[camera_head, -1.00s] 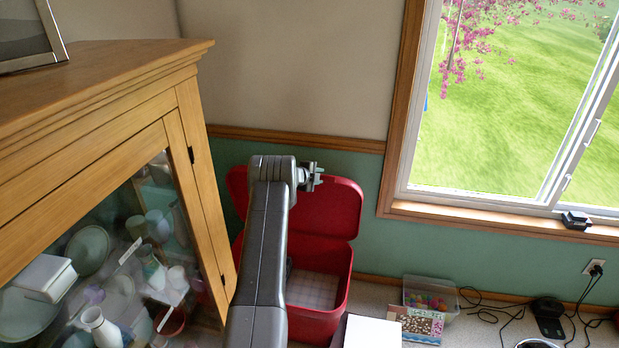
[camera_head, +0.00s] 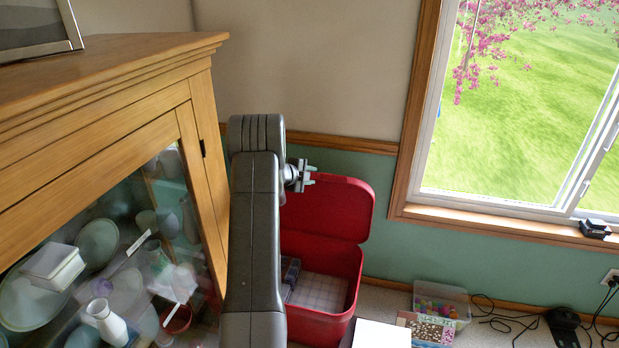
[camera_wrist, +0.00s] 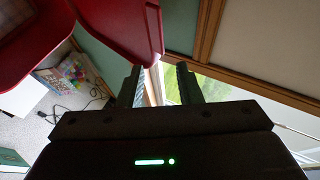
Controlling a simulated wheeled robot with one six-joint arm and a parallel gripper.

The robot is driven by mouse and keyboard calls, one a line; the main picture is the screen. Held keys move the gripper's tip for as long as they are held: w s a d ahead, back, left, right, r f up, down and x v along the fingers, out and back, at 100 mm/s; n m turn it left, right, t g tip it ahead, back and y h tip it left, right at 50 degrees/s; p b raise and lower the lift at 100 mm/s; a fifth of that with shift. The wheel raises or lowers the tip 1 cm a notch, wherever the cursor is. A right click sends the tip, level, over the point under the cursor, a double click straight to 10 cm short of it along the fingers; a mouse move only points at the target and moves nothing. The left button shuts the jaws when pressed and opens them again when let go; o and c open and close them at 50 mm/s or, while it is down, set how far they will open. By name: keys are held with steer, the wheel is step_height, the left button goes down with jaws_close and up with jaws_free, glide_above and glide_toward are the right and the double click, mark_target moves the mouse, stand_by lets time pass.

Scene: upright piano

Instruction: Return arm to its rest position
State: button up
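My gripper (camera_head: 303,175) is at the end of my raised arm, in front of the red box's open lid in the head view. In the wrist view my gripper (camera_wrist: 158,86) shows two dark fingers spread apart with nothing between them. My grey arm rises through the middle of the head view and hides part of the red box behind it.
The wooden glass-door cabinet (camera_head: 190,120) stands close on the left, with dishes behind its glass. The open red box (camera_head: 330,325) is on the floor, its lid (camera_head: 335,208) up. A window (camera_head: 520,110) is at the right. A clear bin (camera_head: 460,300) sits by the wall.

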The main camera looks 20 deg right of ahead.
mark_target(333, 176)
stand_by(0.5)
steer(key=p+x, duration=0.2)
steer(key=x, duration=1.1)
steer(key=shift+w+d+f+p, duration=0.2)
steer(key=shift+d+p, duration=0.15)
steer(key=shift+p, duration=0.05)
steer(key=shift+a, duration=0.1)
